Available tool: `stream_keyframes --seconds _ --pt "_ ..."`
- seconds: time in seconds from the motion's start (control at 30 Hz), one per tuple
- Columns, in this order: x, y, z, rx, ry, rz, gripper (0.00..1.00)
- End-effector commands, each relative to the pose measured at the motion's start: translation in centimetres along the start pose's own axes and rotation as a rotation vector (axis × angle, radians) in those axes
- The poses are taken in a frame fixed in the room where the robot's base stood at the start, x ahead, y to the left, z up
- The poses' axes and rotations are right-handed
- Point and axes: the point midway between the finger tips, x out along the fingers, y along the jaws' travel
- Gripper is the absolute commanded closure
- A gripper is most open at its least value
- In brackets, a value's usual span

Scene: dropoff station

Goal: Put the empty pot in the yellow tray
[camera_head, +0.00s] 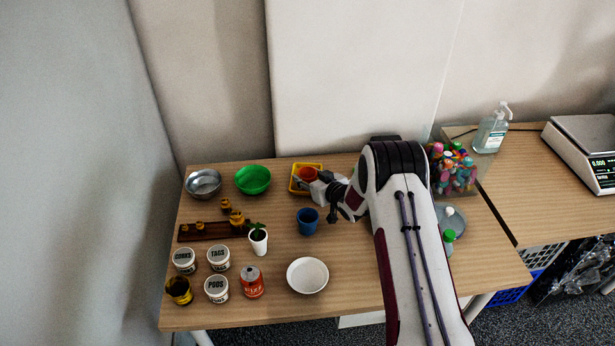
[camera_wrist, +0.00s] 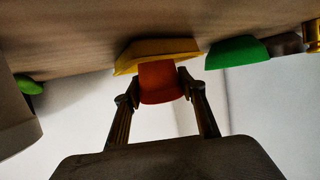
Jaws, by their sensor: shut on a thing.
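An orange-red pot (camera_head: 308,173) is held between the fingers of my gripper (camera_head: 312,180) at the back middle of the table. In the wrist view the pot (camera_wrist: 160,88) sits between the two fingertips (camera_wrist: 161,80). The yellow tray (camera_head: 294,187) is right at the pot; the pot overlaps the tray's area in the head view. The wrist view shows the tray (camera_wrist: 135,54) touching or just behind the pot. I cannot tell whether the pot rests on the tray's floor. My gripper hides part of the tray's right side.
A green bowl (camera_head: 253,180) stands left of the tray, with a metal bowl (camera_head: 203,183) beyond it. A blue pot (camera_head: 307,222) stands in front of the tray. A white pot with a plant (camera_head: 259,243) and a white bowl (camera_head: 307,275) are nearer.

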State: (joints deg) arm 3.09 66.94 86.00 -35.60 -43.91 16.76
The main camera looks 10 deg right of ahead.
Motion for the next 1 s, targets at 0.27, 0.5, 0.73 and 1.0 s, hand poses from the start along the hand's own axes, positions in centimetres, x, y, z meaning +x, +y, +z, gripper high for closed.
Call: stream_keyframes --seconds 0.27,0.5,0.73,1.0 --pt "0.10 0.01 0.17 0.000 0.001 0.000 0.83" --pt "0.11 0.00 0.24 0.000 0.000 0.000 0.43" --pt "0.09 0.00 0.21 0.000 0.000 0.000 0.43" --pt "-0.48 0.05 -0.03 0.000 -0.001 0.000 0.43"
